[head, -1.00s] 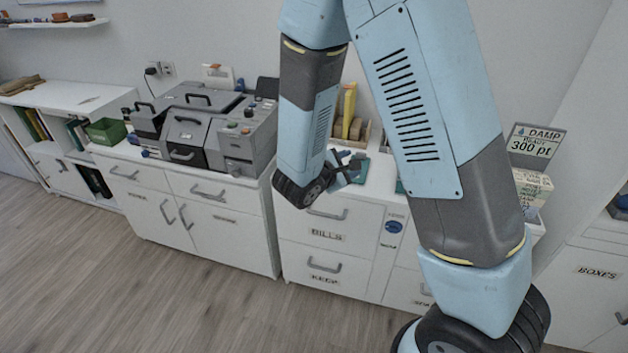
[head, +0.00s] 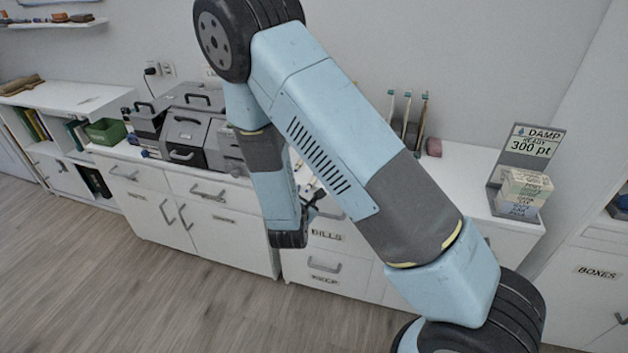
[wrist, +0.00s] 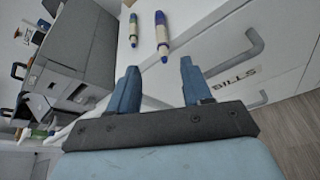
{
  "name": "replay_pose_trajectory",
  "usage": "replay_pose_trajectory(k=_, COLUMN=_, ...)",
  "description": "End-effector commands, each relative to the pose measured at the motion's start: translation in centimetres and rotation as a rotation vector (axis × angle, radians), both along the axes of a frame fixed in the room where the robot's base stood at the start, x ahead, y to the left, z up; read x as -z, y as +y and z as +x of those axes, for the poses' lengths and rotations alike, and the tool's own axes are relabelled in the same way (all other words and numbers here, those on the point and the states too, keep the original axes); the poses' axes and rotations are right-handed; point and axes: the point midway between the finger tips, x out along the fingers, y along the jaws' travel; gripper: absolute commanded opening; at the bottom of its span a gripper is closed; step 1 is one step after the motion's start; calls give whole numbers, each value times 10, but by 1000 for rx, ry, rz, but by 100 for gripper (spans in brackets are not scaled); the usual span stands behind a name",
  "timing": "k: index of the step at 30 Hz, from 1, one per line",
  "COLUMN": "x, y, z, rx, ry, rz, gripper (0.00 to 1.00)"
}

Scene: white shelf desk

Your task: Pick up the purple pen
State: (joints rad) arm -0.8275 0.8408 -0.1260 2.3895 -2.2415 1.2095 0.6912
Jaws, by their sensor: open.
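Two pale-bodied pens lie on the white desk top just beyond my gripper (wrist: 158,68) in the wrist view. The right pen (wrist: 162,36) has a blue-purple end, which points toward the gap between my fingers. The left pen (wrist: 133,28) is greener, with a dark blue tip. I cannot tell for sure which is the purple pen, though the right one looks most purple. My gripper is open and empty, apart from both pens. In the head view my gripper (head: 316,197) is beside the desk front, near the BILLS drawer, and my arm hides part of the desk top.
The BILLS drawer handle (wrist: 240,53) is close to my right finger in the wrist view. A grey machine (wrist: 75,62) stands at left.

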Motion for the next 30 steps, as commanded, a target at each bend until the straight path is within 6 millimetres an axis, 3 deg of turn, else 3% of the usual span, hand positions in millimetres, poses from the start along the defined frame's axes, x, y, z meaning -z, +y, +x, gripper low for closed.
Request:
replay_pose_trajectory(k=4, x=7, y=-4, z=19, rx=2, ry=0, rz=0, gripper=49)
replay_pose_trajectory(k=14, x=13, y=-8, z=34, rx=1, ry=0, rz=-1, gripper=49)
replay_pose_trajectory(k=24, x=28, y=-18, z=71, rx=1, ry=-1, rz=0, gripper=49)
replay_pose_trajectory(k=30, x=29, y=-19, z=74, rx=0, ry=0, rz=0, gripper=49)
